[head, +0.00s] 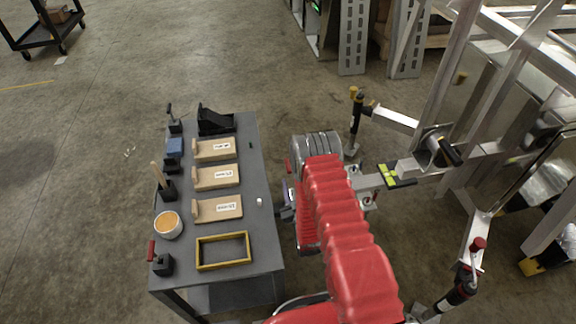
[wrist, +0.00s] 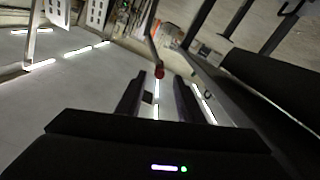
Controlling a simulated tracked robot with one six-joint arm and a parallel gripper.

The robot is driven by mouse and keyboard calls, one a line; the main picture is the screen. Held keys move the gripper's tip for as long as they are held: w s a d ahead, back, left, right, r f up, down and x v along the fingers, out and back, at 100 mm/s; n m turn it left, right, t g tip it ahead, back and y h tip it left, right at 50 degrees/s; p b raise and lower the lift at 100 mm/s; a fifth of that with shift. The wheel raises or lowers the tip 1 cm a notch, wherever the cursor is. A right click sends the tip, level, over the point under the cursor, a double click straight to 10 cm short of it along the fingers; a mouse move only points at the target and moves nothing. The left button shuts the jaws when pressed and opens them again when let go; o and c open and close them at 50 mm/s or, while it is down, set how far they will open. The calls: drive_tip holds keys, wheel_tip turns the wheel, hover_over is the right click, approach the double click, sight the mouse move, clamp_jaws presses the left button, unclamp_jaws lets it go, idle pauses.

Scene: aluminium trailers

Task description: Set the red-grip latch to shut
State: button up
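A latch-like lever with a red grip (head: 152,250) stands on a small black block (head: 162,265) at the near left corner of the grey table. Its grip points up in the picture; I cannot tell whether this position is open or shut. My gripper (head: 285,207) is by the table's right edge, well to the right of it, and partly hidden by my red arm. In the wrist view my gripper (wrist: 158,97) has its fingers apart with nothing between them. A rod with a red end (wrist: 159,72) shows beyond the fingertips; I cannot tell which part it is.
An aluminium trailer frame (head: 440,90) stands right, with a red-knobbed post (head: 477,243). Floor left of the table is clear.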

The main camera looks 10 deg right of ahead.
sight(287, 167)
drive_tip(key=w, duration=0.9)
drive_tip(key=shift+w, duration=0.3)
drive_tip(key=shift+c, duration=0.7)
drive_tip(key=shift+a, duration=0.1)
clamp_jaws()
